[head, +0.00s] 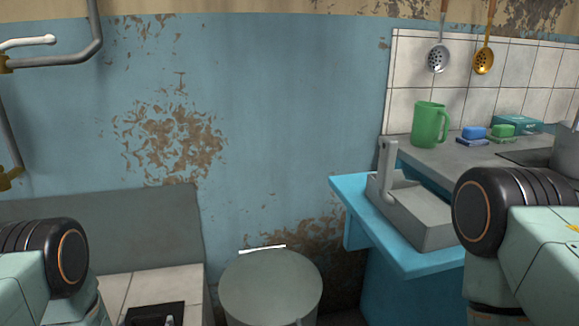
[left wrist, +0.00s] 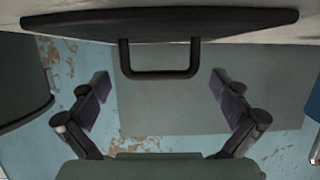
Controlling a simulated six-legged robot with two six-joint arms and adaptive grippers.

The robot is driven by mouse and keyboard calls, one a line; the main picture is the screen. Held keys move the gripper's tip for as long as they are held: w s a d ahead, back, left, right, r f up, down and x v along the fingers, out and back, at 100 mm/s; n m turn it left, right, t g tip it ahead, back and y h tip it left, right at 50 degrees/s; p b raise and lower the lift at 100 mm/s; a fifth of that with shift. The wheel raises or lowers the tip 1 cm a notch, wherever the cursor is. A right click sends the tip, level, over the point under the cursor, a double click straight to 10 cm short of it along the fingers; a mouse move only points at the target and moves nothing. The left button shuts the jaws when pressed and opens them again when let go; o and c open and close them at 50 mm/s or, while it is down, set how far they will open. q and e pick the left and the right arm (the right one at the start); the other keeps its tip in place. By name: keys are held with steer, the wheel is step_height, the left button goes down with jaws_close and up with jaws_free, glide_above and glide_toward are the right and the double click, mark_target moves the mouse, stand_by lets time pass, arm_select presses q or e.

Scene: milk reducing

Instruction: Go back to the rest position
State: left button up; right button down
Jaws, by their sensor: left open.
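My left gripper (left wrist: 160,88) shows in the left wrist view with its two dark fingers spread wide apart and nothing between the pads. A dark flat panel with a black U-shaped handle (left wrist: 160,74) spans the top of that view. The handle shows between the fingertips; whether they touch it I cannot tell, but both fingers look apart from it. In the head view only my arm joints show, at the lower left and lower right edges. My right gripper is not in view.
A round grey-green container (head: 270,290) stands at the bottom middle. The counter (head: 425,158) behind carries a green mug (head: 428,125) and sponges. A tiled surface (head: 150,285) lies at lower left.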

arm_select(q)
steer(key=shift+w+a+f, duration=0.1)
steer(key=shift+w+f, duration=0.05)
steer(key=shift+w, duration=0.25)
steer(key=shift+w+r, duration=0.2)
steer(key=shift+r, duration=0.5)
steer(key=s+d+r+m+h+p, duration=0.1)
steer(key=r+h+p, duration=0.1)
steer(key=r+p, duration=0.2)
steer(key=s+d+r+m+h+p, duration=0.2)
steer(key=r+p, duration=0.2)
steer(key=r, duration=0.3)
steer(key=shift+m, duration=0.3)
